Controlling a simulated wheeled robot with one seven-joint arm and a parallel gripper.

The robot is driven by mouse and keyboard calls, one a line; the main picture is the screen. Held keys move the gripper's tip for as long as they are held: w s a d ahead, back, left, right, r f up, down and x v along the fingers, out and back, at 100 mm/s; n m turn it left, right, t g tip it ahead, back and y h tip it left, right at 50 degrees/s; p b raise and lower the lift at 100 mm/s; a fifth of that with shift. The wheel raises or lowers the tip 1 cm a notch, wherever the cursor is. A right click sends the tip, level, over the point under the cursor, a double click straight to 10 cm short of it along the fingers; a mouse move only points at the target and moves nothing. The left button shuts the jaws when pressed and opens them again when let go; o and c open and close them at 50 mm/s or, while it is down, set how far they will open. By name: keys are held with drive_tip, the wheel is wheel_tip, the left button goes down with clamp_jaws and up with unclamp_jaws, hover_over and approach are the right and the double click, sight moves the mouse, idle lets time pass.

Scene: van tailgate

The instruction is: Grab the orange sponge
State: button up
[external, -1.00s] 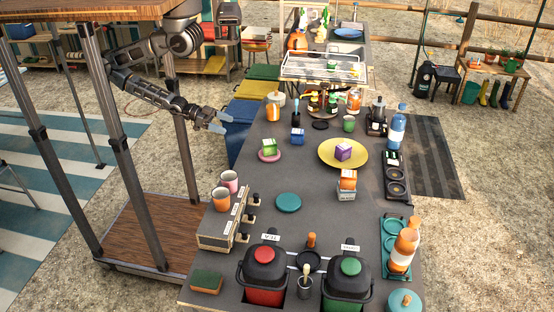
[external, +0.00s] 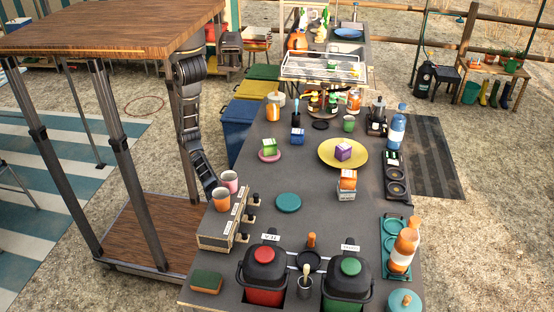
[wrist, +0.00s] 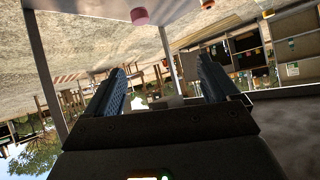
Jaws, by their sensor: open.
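The sponge (external: 206,281) lies flat at the near left corner of the dark counter in the external view. Its top looks dark green, with an orange-brown layer at its side. In the external view my arm hangs down beside the counter's left edge, and its end is hidden behind the mugs and counter edge. In the wrist view my gripper (wrist: 163,84) is open, with its two blue-grey fingers wide apart and nothing between them. I cannot make out the sponge in the wrist view.
An orange mug (external: 221,201) and a pink mug (external: 229,182) stand on a knobbed box (external: 222,231) near my arm. Red (external: 264,277) and green (external: 348,285) lidded pots are right of the sponge. A teal disc (external: 288,203) lies mid-counter.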

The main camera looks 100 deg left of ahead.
drive_tip(key=w+d+m+b, duration=0.1)
drive_tip(key=d+m+b, duration=0.1)
drive_tip(key=d, duration=1.2)
drive_tip(key=n+t+y+b, duration=0.4)
drive_tip(key=n+y+b, duration=0.1)
drive_tip(key=n+b, duration=0.5)
approach(198, 277)
drive_tip(key=f+b+x, duration=0.1)
drive_tip(key=x, duration=0.3)
drive_tip(key=shift+w+a+r+y, duration=0.15)
drive_tip(key=shift+w+y, duration=0.25)
drive_tip(key=shift+y, duration=0.1)
drive_tip(key=x, duration=0.2)
drive_tip(key=b+x, duration=0.1)
drive_tip(key=x, duration=0.2)
drive_tip(key=b+x, duration=0.1)
drive_tip(key=x, duration=0.1)
drive_tip(key=shift+w+d+r, duration=0.1)
drive_tip(key=shift+w+d, duration=0.15)
drive_tip(key=shift+d, duration=0.05)
